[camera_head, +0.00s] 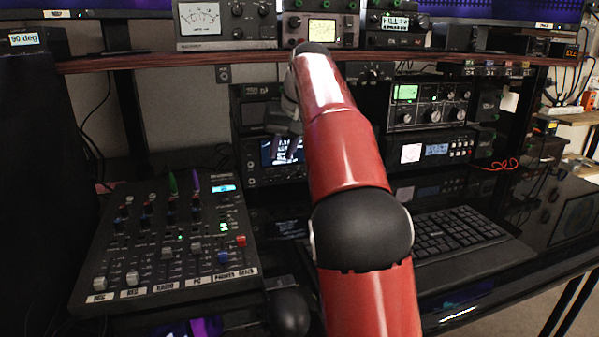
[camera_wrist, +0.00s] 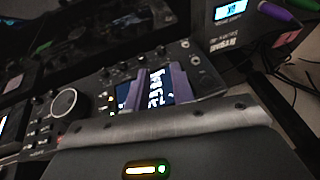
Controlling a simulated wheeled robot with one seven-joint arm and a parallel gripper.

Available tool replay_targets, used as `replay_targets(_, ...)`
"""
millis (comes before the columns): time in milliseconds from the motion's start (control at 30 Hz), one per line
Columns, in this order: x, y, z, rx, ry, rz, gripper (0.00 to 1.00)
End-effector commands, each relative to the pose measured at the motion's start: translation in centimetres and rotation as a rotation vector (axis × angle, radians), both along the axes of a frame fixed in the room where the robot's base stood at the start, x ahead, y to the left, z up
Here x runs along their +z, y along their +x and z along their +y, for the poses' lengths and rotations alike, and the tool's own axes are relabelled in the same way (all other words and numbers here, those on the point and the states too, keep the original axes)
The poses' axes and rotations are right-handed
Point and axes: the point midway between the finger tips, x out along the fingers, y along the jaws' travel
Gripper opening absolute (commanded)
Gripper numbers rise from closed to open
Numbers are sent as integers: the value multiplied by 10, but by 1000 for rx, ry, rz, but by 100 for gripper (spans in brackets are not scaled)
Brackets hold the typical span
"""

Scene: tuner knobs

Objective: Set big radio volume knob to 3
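The big radio (camera_head: 250,120) is a black unit under the shelf, with a lit screen (camera_head: 268,153). My gripper (camera_head: 287,148) is in front of this screen, and my arm covers the radio's right part. In the wrist view the radio is turned about, its screen (camera_wrist: 155,92) showing between and around the two purple-grey fingers of my gripper (camera_wrist: 159,77). The fingers are apart with nothing between them. A large round knob (camera_wrist: 70,103) is left of the screen there, and small knobs (camera_wrist: 186,44) are at its right. I cannot tell which is the volume knob or read its setting.
A mixer (camera_head: 165,240) with upright coloured knobs stands at the left. A keyboard (camera_head: 455,232) lies right of my arm, and a black mouse (camera_head: 289,312) at the front. The shelf edge (camera_head: 180,58) runs just above the radio. More radio units (camera_head: 430,105) stand at the right.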

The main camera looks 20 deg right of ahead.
Motion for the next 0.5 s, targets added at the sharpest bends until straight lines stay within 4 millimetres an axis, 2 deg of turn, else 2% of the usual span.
replay_targets(33, 0, 0, 6, 8, -8, -2, 24)
replay_targets(167, -6, 2, 11, 13, -14, -1, 24)
replay_targets(500, -54, 21, 19, 12, -13, 1, 24)
